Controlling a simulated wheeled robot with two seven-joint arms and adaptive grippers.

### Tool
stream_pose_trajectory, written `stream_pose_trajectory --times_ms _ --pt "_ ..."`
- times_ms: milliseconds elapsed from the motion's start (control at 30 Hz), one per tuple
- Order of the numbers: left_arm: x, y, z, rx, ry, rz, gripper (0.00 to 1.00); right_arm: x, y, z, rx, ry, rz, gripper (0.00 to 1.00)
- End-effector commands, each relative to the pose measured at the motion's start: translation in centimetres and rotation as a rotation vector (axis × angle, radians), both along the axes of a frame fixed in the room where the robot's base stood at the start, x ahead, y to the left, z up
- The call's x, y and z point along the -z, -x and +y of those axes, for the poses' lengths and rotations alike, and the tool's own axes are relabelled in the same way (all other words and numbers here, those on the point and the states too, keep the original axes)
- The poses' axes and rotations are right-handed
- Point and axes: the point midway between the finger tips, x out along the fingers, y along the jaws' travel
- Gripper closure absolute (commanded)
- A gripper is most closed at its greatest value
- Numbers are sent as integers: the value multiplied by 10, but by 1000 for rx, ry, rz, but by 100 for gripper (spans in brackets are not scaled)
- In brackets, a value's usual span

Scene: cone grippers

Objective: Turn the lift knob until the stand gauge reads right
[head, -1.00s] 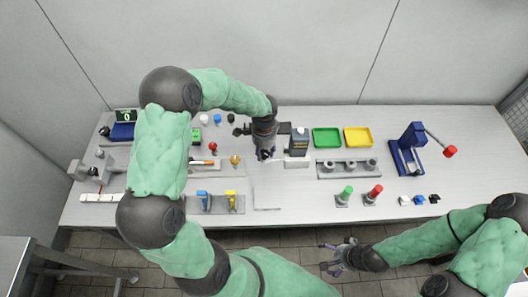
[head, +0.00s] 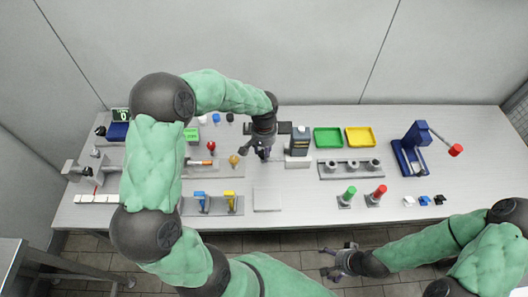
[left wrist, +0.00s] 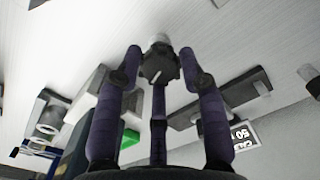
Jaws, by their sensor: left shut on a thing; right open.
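My left gripper (head: 264,154) points down over the middle of the table. In the left wrist view its purple fingers (left wrist: 160,80) are closed around a small dark knob (left wrist: 160,66) with a white mark. The knob is hidden under the gripper in the head view. A pale square plate (head: 267,200) lies just in front of that gripper. A small sign reading "50" and "CAL" shows in the left wrist view (left wrist: 242,137); I cannot make out a stand gauge reading. My right gripper (head: 336,262) is open and empty, in front of the table edge.
A dark bottle or box (head: 300,140) stands close right of my left gripper. Green (head: 328,138) and yellow (head: 360,137) trays sit behind a grey holder (head: 350,169). A rack (head: 222,206) with blue and yellow tools is left of the plate.

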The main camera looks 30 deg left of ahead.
Motion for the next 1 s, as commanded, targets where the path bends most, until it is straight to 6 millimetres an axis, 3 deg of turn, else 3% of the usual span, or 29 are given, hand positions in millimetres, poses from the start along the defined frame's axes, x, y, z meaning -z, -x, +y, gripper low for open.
stream_pose_trajectory --times_ms 500,1000 --pt "-1 -2 1 -432 1 -8 92 15 0 0 0 0 0 8" --pt "-1 -2 2 -590 0 -7 92 19 0 0 0 0 0 8"
